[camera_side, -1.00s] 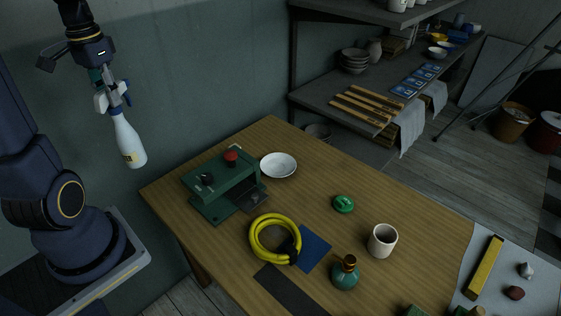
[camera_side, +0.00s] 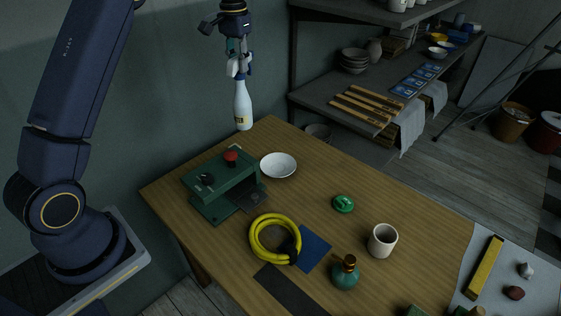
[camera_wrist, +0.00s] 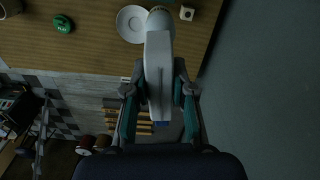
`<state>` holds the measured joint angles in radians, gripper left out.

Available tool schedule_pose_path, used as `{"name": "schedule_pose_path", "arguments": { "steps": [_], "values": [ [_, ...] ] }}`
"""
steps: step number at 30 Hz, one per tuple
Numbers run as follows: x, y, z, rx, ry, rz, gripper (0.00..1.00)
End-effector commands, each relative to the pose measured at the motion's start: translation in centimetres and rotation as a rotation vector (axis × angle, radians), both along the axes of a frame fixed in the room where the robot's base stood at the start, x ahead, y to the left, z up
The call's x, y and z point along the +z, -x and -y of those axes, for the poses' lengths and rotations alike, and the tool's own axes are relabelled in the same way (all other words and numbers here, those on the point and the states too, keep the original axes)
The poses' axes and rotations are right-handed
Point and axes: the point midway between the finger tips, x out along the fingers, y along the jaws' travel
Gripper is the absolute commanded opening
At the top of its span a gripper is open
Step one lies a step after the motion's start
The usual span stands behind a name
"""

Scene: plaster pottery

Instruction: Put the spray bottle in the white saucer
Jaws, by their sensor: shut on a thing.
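My gripper (camera_side: 238,68) is shut on the spray bottle (camera_side: 242,107), a white bottle with a yellow label. It hangs upright, held near its top, in the air at the table's far left edge in the side view. The white saucer (camera_side: 278,165) lies empty on the table, lower and to the right of the bottle in that view. In the wrist view my gripper (camera_wrist: 159,92) holds the bottle (camera_wrist: 158,62), whose far end overlaps the right edge of the saucer (camera_wrist: 127,23).
A green machine with a red knob (camera_side: 231,157) stands left of the saucer. A yellow coil (camera_side: 273,240), a green lid-like piece (camera_side: 343,203), a mug (camera_side: 382,240) and a teal bottle (camera_side: 345,273) are on the table. A shelf (camera_side: 340,97) stands behind.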

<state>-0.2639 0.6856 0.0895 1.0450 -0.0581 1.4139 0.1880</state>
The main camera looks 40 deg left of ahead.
Motion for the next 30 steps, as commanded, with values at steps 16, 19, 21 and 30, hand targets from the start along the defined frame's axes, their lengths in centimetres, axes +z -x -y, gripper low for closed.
{"name": "schedule_pose_path", "arguments": {
  "steps": [16,19,21,30],
  "values": [
    [-5.7,-3.2,7.3,-0.152,-0.001,0.000,0.00],
    [-7.4,-3.2,7.5,-0.156,-0.001,-0.001,0.00],
    [-8.6,-3.2,7.5,-0.155,-0.001,0.000,0.00],
    [-12.6,-3.2,7.5,-0.155,-0.001,-0.001,0.00]
  ]
}}
